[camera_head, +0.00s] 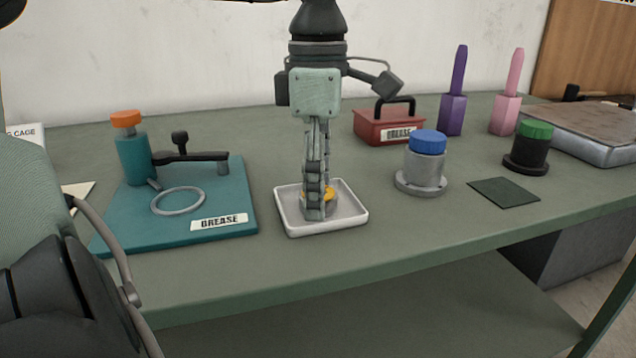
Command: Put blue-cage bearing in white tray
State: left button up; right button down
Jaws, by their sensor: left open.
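The white tray (353,214) sits near the front of the bench, left of the middle. My left gripper (317,208) points straight down over the tray, with its fingertips low inside it. I see the fingers nearly edge-on; they are open. A small ring-like part with yellow-orange on it (330,193) lies in the tray, mostly hidden behind the fingers. I cannot tell whether the fingers touch it. No blue cage can be made out on any bearing. My right gripper is not in view.
A teal grease stand (222,190) with a metal ring (178,201) is left of the tray. A blue-capped metal housing (426,165), green-capped dark part (529,146), dark mat (503,191) and red grease box (385,130) stand right. Purple (454,100) and pink (508,100) tools stand behind.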

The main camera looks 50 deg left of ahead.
pick_arm(q)
jog(key=shift+r, duration=0.2)
notch_tip(320, 180, up, 12)
jog(key=p, duration=0.1)
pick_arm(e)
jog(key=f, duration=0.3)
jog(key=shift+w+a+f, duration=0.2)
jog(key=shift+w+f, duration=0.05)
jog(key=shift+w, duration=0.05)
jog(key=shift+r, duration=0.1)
